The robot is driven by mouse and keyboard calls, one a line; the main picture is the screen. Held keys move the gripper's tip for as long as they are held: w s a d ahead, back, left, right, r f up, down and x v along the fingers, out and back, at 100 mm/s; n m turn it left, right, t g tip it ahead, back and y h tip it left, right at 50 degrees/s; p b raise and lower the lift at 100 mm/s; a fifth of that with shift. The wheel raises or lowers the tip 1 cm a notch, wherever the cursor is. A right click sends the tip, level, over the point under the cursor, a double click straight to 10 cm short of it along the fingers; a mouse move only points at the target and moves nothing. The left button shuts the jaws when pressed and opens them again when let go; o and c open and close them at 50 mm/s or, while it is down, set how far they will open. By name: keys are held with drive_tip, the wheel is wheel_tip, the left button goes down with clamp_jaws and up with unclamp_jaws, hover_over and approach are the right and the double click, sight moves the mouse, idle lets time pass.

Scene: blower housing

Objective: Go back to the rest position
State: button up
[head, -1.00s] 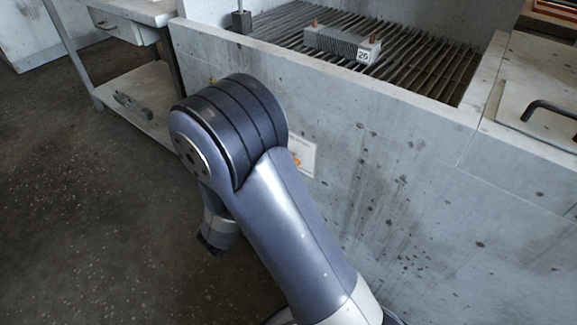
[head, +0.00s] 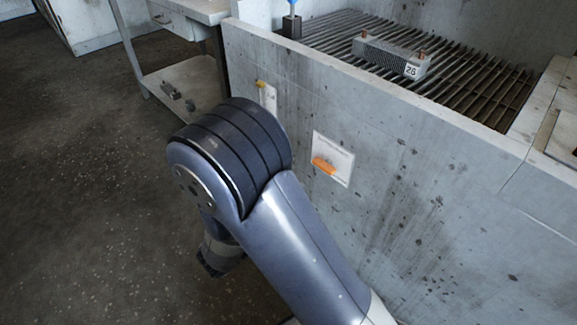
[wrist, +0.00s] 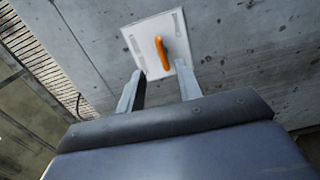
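My gripper (wrist: 160,68) shows in the wrist view with its two fingers apart and nothing between them. Beyond the fingertips is a white plate (wrist: 140,36) on the grey wall, with an orange handle (wrist: 162,53) on it. In the head view the same white plate (head: 343,152) and orange handle (head: 323,166) are on the front of the housing, right of my bent arm. My gripper's fingers are not visible in the head view.
The grey housing (head: 420,150) stands close on the right. On its slatted grate (head: 480,85) lies a ribbed metal block (head: 385,56) marked 26. A workbench with a lower shelf (head: 185,88) stands at the back left. The floor (head: 80,200) on the left is clear.

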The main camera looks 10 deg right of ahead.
sight(327, 173)
drive_tip(key=b+x, duration=0.1)
drive_tip(key=x, duration=0.9)
drive_tip(key=shift+w+d+b, duration=0.25)
drive_tip(key=shift+d+b, duration=0.05)
drive_tip(key=shift+d, duration=0.05)
drive_tip(key=shift+r, duration=0.1)
drive_tip(key=shift+a, duration=0.1)
